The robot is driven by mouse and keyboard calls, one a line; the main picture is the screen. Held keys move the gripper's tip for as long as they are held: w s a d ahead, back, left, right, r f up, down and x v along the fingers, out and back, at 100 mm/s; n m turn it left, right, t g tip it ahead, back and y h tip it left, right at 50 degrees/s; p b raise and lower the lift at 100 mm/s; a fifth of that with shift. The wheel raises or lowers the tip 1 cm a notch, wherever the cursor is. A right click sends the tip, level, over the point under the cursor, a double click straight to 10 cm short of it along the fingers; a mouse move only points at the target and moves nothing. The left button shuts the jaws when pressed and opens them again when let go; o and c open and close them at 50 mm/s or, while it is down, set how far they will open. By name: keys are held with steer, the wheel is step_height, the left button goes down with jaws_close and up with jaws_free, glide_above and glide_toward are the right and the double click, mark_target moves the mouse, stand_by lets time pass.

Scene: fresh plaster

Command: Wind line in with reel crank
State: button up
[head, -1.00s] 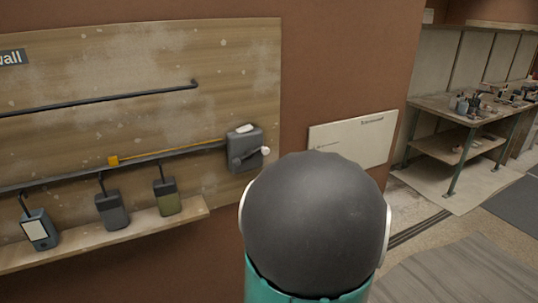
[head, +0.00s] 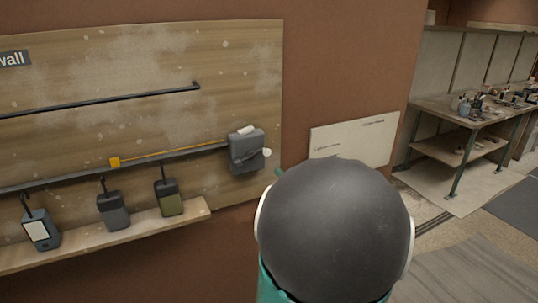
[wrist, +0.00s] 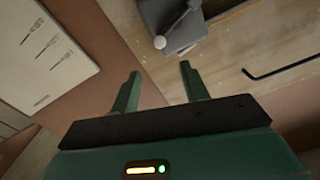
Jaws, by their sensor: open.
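The dark grey reel (head: 245,155) is fixed at the right end of the wooden wall board. Its crank ends in a pale round knob (head: 267,153) on the reel's right side. A yellow line (head: 185,149) runs from the reel left to an orange block (head: 114,162) on the dark rail. In the wrist view, my gripper (wrist: 159,68) is open and empty. The reel (wrist: 180,32) and the knob (wrist: 160,42) lie just beyond the fingertips, with the knob roughly in line with the gap. No contact shows. In the head view my arm hides most of the gripper.
Several handheld devices (head: 113,211) hang from the rail above a wooden ledge (head: 130,231). A pale panel (head: 353,139) is on the brown wall right of the board. A cluttered workbench (head: 440,105) stands farther right. A dark bent rod (wrist: 285,68) crosses the board.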

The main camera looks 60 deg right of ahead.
mark_target(252, 157)
steer(key=x, duration=1.3)
steer(key=shift+w, duration=0.15)
steer(key=shift+d, duration=0.1)
jaws_close()
steer(key=shift+r, duration=0.1)
